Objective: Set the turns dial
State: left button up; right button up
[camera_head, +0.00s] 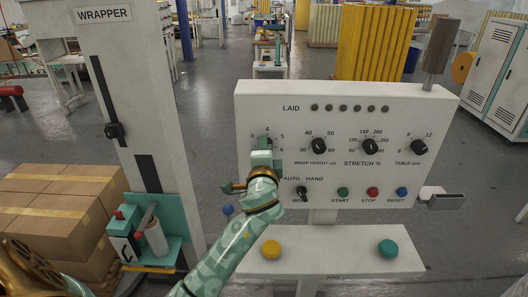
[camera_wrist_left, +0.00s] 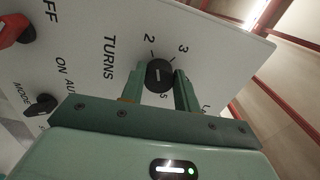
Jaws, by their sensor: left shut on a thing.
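The white control panel (camera_head: 345,180) faces me with a row of dials. The turns dial (camera_wrist_left: 159,76) is a round black knob with a short white mark. In the left wrist view it sits between the two green fingers of my left gripper (camera_wrist_left: 158,90), which is shut on it. Scale figures such as 2 and 3 show on the panel around it; I cannot tell surely which figure the mark meets. In the head view my left gripper (camera_head: 262,148) covers the dial, with figures 4 and 5 visible above and beside it. My right gripper is in neither view.
The wrap height dial (camera_head: 319,146) is close right of my left gripper. The mode switch (camera_head: 302,193) and start button (camera_head: 343,193) lie below. A shelf with a yellow button (camera_head: 271,249) and a teal button (camera_head: 388,249) juts out beneath. The wrapper mast (camera_head: 135,95) stands left.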

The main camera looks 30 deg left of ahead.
pick_arm(q)
jog(key=shift+f+n, duration=0.2)
jog(key=shift+n, duration=0.6)
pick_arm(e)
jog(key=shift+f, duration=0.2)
pick_arm(q)
jog(key=o, duration=1)
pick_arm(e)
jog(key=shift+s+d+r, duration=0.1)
